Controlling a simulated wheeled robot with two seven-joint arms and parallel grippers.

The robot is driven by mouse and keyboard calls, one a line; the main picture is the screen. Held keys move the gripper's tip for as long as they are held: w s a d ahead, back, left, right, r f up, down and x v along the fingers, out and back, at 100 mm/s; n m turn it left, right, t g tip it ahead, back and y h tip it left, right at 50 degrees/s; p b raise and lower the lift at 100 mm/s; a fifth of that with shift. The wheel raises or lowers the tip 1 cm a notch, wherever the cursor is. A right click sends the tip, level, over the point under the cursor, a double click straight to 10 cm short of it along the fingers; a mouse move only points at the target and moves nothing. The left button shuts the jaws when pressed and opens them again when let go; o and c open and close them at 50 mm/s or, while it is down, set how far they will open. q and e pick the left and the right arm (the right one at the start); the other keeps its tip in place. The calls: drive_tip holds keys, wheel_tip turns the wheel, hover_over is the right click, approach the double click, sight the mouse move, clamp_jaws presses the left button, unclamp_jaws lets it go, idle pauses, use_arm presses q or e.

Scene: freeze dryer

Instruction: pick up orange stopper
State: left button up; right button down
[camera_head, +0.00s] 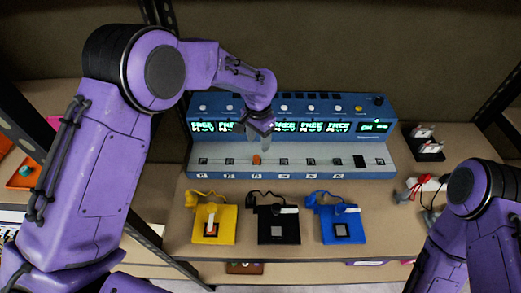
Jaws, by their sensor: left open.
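The small orange stopper (257,160) sits on the pale front ledge of the blue freeze dryer (225,170), in its row of small square spots. My left gripper (257,138) is open and points down just above the orange stopper, apart from it as far as I can tell. The gripper's fingers are small and dark here, and hide part of the displays behind.
A yellow device (226,226), a black device (270,235) and a blue device (355,230) stand in front of the dryer. A black block (427,154) with small white-and-red parts sits at the right. A red-and-white item with cables (424,184) lies near my right arm.

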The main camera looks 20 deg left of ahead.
sight(257, 157)
use_arm(q)
drive_tip(key=f, duration=0.1)
drive_tip(key=s+f+p, duration=0.2)
drive_tip(key=shift+a+f, duration=0.2)
drive_tip(key=shift+f, duration=0.2)
drive_tip(key=f, duration=0.1)
drive_tip(key=w+f, duration=0.1)
drive_tip(key=f, duration=0.2)
drive_tip(key=shift+w+a+f+p, duration=0.1)
drive_tip(key=shift+w+f+p, duration=0.1)
drive_tip(key=shift+w+p, duration=0.15)
drive_tip(key=shift+s+r, duration=0.25)
drive_tip(key=shift+s, duration=0.15)
drive_tip(key=c, duration=0.4)
clamp_jaws()
use_arm(e)
drive_tip(key=r, duration=0.1)
drive_tip(key=s+r, duration=0.1)
drive_tip(key=r, duration=0.1)
drive_tip(key=shift+s+r, duration=0.15)
drive_tip(key=shift+s, duration=0.15)
